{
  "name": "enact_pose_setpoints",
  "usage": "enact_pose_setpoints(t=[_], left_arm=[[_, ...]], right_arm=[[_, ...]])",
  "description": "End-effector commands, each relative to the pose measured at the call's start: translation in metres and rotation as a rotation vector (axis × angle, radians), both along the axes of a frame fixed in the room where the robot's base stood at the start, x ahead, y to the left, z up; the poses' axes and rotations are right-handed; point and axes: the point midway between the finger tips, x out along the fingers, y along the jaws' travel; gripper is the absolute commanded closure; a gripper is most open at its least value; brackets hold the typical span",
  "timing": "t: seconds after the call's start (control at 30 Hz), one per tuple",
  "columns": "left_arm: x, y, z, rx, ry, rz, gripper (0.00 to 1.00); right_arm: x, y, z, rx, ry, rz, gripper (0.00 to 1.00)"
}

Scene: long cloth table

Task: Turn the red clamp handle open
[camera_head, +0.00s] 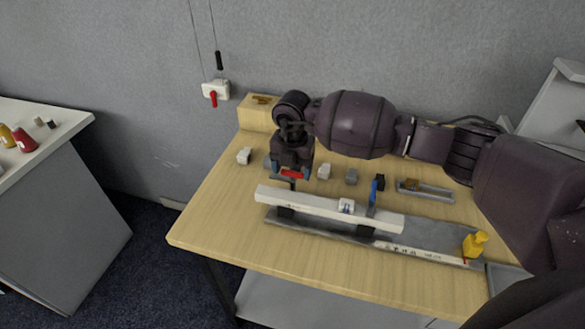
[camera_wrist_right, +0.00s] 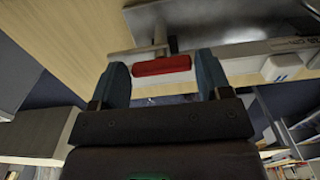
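The red clamp handle (camera_head: 292,173) is at the left end of a long white bar (camera_head: 330,208) on the wooden table. In the right wrist view the red handle (camera_wrist_right: 161,66) lies crosswise between my right fingertips. My right gripper (camera_head: 291,170) is over the handle; its two blue-grey fingers show apart in the right wrist view (camera_wrist_right: 162,76). The handle is very close to the left finger there, with a narrow gap on the right; contact is unclear. The handle's lower mount is partly hidden in the head view. My left gripper is not in view.
A blue handle (camera_head: 374,191) stands upright behind the bar. Small blocks (camera_head: 324,172) and a grey tray (camera_head: 440,192) lie behind it. A yellow object (camera_head: 474,244) stands at the right end. The table's front left (camera_head: 215,230) is clear.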

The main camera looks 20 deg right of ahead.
Motion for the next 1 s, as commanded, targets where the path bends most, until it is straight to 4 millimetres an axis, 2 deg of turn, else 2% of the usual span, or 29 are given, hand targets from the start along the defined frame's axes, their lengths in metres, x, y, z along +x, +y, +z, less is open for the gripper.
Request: enact_pose_setpoints(t=[0.03, 0.1, 0.47, 0.57, 1.0], left_arm=[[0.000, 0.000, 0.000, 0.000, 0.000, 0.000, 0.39], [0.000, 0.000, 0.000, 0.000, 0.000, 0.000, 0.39], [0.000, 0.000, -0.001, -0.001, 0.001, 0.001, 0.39], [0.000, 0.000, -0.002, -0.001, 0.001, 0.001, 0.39], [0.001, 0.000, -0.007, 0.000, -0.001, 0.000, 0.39]], right_arm=[[0.000, 0.000, 0.000, 0.000, 0.000, 0.000, 0.21], [0.000, 0.000, 0.000, 0.000, 0.001, 0.001, 0.11], [-0.001, 0.000, 0.003, 0.000, 0.002, 0.003, 0.11], [0.000, 0.001, 0.013, 0.001, 0.000, 0.004, 0.11], [0.000, 0.000, 0.088, -0.001, -0.001, 0.002, 0.11]])
